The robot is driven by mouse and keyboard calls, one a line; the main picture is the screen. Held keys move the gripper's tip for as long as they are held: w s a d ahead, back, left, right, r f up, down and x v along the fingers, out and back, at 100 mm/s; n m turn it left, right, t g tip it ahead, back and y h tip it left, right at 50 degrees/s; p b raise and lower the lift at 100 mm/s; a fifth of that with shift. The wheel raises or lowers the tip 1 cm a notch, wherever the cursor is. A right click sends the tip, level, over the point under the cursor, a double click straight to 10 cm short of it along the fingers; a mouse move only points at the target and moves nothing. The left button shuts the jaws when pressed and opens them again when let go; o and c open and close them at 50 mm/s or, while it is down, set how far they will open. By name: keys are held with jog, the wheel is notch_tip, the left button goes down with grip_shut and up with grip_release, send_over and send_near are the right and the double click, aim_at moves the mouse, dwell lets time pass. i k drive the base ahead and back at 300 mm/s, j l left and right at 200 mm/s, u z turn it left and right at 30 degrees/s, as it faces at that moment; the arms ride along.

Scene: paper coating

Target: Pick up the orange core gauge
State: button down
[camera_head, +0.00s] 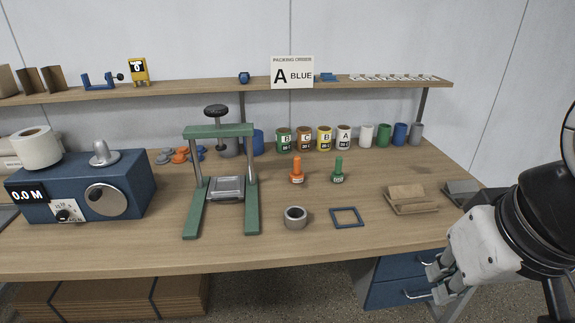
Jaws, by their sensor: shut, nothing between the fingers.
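The orange core gauge (296,171) stands upright on the bench, right of the green press frame. A similar green gauge (338,171) stands a little to its right. My gripper (440,283) is at the lower right, in front of the bench's front edge and well apart from the orange gauge. Its fingers are shut and hold nothing.
The green press (250,190) stands left of the gauges. A grey ring (295,217) and a blue square frame (346,217) lie in front of them. Several labelled cans (325,139) stand behind. Wooden blocks on a tray (411,207) lie to the right.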

aim_at(296, 176)
jog(key=i+j, duration=0.15)
jog(key=i, duration=0.35)
jog(key=i+j+z, duration=0.15)
jog(key=i, duration=0.35)
jog(key=i+j, duration=0.15)
jog(key=i, duration=0.35)
jog(key=z, duration=0.05)
